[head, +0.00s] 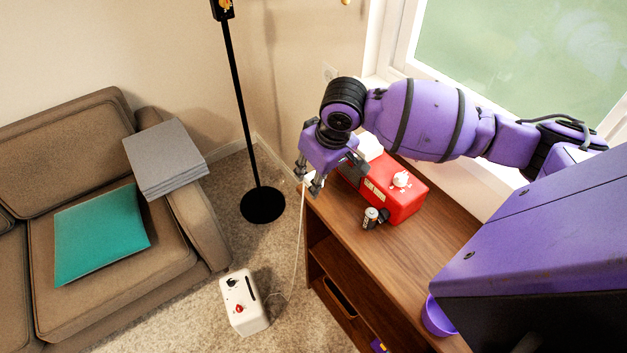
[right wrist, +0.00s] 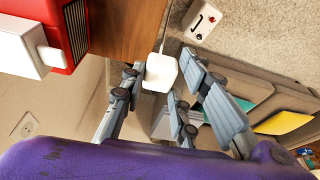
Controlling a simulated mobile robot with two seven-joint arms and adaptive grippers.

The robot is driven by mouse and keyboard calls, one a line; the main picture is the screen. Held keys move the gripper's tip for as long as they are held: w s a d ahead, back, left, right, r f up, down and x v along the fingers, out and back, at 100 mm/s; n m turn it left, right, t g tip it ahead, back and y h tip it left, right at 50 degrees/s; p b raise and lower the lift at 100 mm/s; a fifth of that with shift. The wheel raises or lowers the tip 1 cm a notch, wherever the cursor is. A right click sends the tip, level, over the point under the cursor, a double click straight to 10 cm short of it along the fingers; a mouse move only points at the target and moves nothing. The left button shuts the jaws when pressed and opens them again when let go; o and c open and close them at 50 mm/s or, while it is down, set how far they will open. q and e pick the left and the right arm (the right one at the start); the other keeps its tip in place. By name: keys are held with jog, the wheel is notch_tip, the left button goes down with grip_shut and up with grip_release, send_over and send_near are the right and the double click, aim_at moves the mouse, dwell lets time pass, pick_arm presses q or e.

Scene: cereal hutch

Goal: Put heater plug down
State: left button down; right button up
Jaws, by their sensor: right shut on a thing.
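My right gripper (head: 313,184) is above the far left corner of the wooden cabinet, fingers pointing down. It is shut on the white heater plug (right wrist: 160,72), which shows between the fingers in the right wrist view. In the head view the plug is mostly hidden by the fingers. A thin white cord hangs from it beside the cabinet to the white heater (head: 244,302) on the carpet; the heater also shows in the right wrist view (right wrist: 201,20). My left gripper is not in view.
The wooden cabinet (head: 440,228) carries a red device (head: 403,203), a white box (head: 370,147) and a small jar-like item (head: 372,218). A wall outlet (head: 330,73) is behind. A black lamp stand (head: 262,205) and brown sofa (head: 110,262) are left. Carpet between is clear.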

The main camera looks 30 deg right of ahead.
jog(key=w+d+f, duration=0.1)
jog(key=f, duration=0.1)
jog(key=w+f, duration=0.1)
jog(key=w, duration=0.1)
jog(key=w+d+f+b, duration=0.1)
jog(key=w+f, duration=0.1)
jog(key=shift+w+d+f, duration=0.25)
jog(key=shift+d+f, duration=0.05)
jog(key=shift+f, duration=0.05)
jog(key=shift+w+d+f, duration=0.3)
jog(key=shift+w+f, duration=0.25)
jog(key=shift+f, duration=0.1)
jog(key=shift+s+x, duration=0.15)
jog(key=shift+x, duration=0.6)
jog(key=shift+s+x, duration=0.15)
jog(key=shift+x, duration=0.55)
jog(key=shift+d+f, duration=0.1)
jog(key=shift+f, duration=0.15)
jog(key=o, duration=1.1)
